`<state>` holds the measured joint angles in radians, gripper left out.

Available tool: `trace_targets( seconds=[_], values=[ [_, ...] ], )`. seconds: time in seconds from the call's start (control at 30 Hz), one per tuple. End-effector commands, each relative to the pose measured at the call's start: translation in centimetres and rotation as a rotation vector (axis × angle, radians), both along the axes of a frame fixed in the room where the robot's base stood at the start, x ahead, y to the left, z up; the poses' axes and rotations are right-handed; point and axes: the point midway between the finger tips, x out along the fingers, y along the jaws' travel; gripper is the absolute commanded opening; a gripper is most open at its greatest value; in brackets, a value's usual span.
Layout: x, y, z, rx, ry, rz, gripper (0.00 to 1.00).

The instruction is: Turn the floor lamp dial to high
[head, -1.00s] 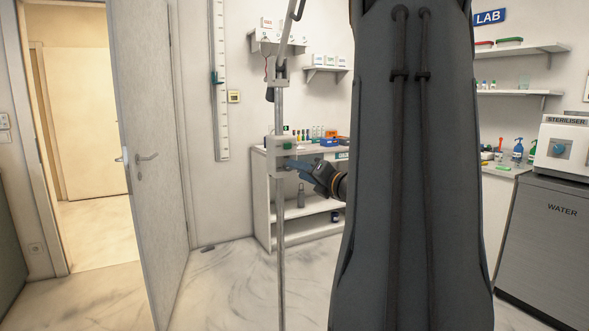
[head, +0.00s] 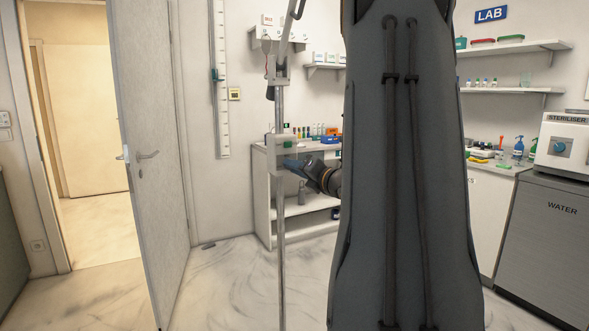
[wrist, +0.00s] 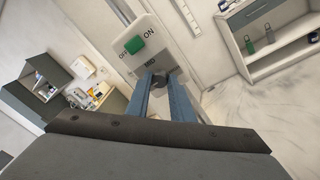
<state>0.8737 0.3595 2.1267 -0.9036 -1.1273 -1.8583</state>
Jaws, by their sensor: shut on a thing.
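The floor lamp's pole (head: 281,215) stands upright left of my arm in the head view. A pale control box (head: 284,143) is fixed on it. In the wrist view the box (wrist: 147,39) looks tilted and carries a green rocker switch (wrist: 127,46) between the words OFF and ON. Below a small dark label sits a dark round dial (wrist: 160,76). My gripper (wrist: 159,82) has its two blue fingers shut on this dial. In the head view my gripper (head: 291,163) is at the box's lower right. The dial's setting marks cannot be read.
A white shelf unit (head: 264,205) with lab items stands behind the lamp. An open door (head: 155,180) is at the left. A steriliser (head: 562,147) sits on a grey cabinet (head: 540,235) at the right.

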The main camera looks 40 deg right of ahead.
Motion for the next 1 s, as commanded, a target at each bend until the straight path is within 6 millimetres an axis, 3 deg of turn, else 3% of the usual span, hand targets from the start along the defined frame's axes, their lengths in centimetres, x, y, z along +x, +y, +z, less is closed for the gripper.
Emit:
trace_targets(
  seconds=[0.37,1.0],
  values=[
    [0.01,-0.02,-0.22,0.144,-0.036,-0.001,0.00],
    [0.03,0.14,-0.51,0.722,-0.174,0.000,0.00]
  ],
)
